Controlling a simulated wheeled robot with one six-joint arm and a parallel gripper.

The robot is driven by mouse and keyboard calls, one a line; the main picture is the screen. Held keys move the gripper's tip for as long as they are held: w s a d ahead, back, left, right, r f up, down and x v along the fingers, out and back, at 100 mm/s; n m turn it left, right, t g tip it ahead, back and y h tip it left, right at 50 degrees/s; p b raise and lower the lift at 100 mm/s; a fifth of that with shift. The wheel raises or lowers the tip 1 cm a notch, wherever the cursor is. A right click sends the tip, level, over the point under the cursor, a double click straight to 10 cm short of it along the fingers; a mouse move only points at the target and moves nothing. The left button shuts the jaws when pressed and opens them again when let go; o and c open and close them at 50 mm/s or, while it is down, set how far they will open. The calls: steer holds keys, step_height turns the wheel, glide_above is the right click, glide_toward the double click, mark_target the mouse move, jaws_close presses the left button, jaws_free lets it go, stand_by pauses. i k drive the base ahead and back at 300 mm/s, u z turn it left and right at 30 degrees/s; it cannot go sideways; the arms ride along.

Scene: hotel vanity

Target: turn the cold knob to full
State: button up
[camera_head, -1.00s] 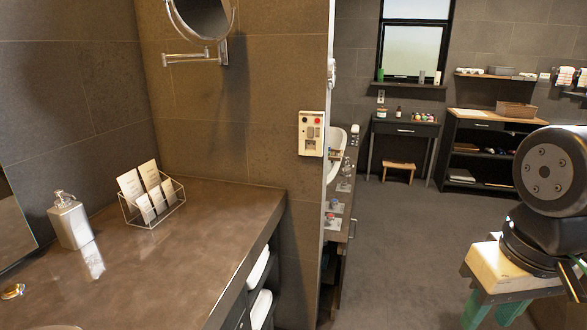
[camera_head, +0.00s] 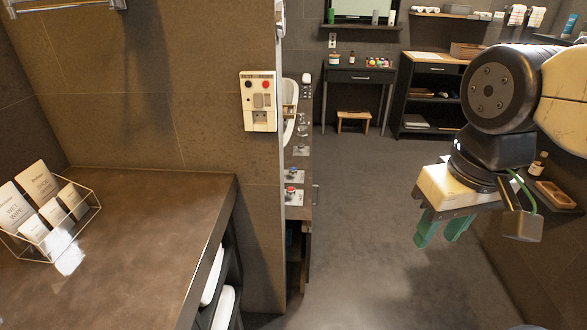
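Small knob-like fittings stand on pale square plates along the narrow counter behind the partition.
A wall panel (camera_head: 258,101) with a black and a red button is on the partition wall. A brown counter (camera_head: 140,220) with a wire card rack (camera_head: 50,248) fills the left. A wash basin (camera_head: 289,112) is behind the partition. Grey floor (camera_head: 350,215) is clear in the middle.

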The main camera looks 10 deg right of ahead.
mark_target(292, 171)
steer(key=z, duration=0.35)
steer(key=i, duration=1.85)
steer(key=u, duration=0.6)
